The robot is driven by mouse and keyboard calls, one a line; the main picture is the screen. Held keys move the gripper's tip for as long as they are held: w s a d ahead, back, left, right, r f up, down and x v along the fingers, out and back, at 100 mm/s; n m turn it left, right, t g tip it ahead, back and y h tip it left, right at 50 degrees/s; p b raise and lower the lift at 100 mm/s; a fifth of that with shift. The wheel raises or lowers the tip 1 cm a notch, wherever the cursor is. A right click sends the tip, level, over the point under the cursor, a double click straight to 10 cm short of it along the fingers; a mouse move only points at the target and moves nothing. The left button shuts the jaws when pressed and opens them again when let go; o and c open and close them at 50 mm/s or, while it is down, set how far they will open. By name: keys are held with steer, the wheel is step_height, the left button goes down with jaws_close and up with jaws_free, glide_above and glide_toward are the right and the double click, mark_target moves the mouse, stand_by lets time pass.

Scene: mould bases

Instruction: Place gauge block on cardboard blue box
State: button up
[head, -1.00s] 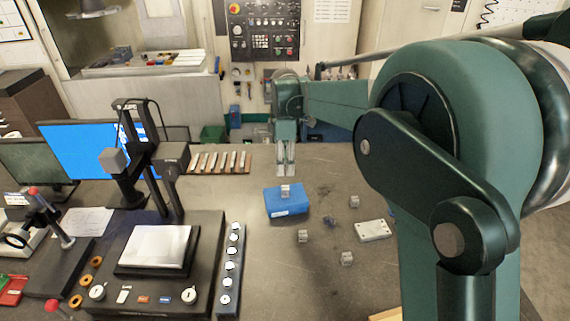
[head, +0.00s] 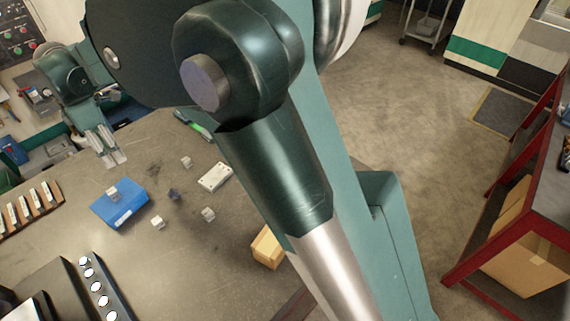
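The cardboard blue box (head: 120,203) lies on the grey worktable at the left of the head view. A small silvery block (head: 113,195), which looks like the gauge block, rests on its top near the upper-left side. My gripper (head: 115,160) is above and behind the box in the picture, with its two pale fingers pointing down. The fingers look slightly apart, with nothing visible between them. A gap shows between the fingertips and the block.
Several similar small blocks (head: 208,214) lie right of the box, near a pale flat plate (head: 215,177). A rack of strips (head: 35,208) stands left of the box. A small cardboard box (head: 267,247) is near the table's right edge. My arm covers the picture's middle.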

steer(key=w+d+r+m+t, duration=0.1)
steer(key=d+r+m, duration=0.3)
steer(key=d, duration=0.9)
steer(key=w+d+r+m+t+y, duration=0.1)
steer(key=d+r+m, duration=0.25)
steer(key=d, duration=1.05)
steer(key=w+d+r+m+t, duration=0.15)
steer(key=d+r+m, duration=0.3)
steer(key=d, duration=0.85)
steer(key=s+d+m+t, duration=0.1)
steer(key=s+d+m, duration=0.25)
steer(key=d, duration=0.55)
steer(key=s+d+m, duration=0.2)
steer(key=s+d, duration=0.2)
steer(key=d, duration=0.6)
steer(key=s+d+f+m+t, duration=0.1)
steer(key=s+d+f+m, duration=0.2)
steer(key=s+d, duration=0.3)
steer(key=s+d+f+m+t+h, duration=0.1)
steer(key=s+d+f+m, duration=0.3)
steer(key=s+d, duration=0.2)
steer(key=shift+d+m, duration=0.35)
steer(key=shift+d, duration=0.6)
steer(key=shift+t, duration=0.25)
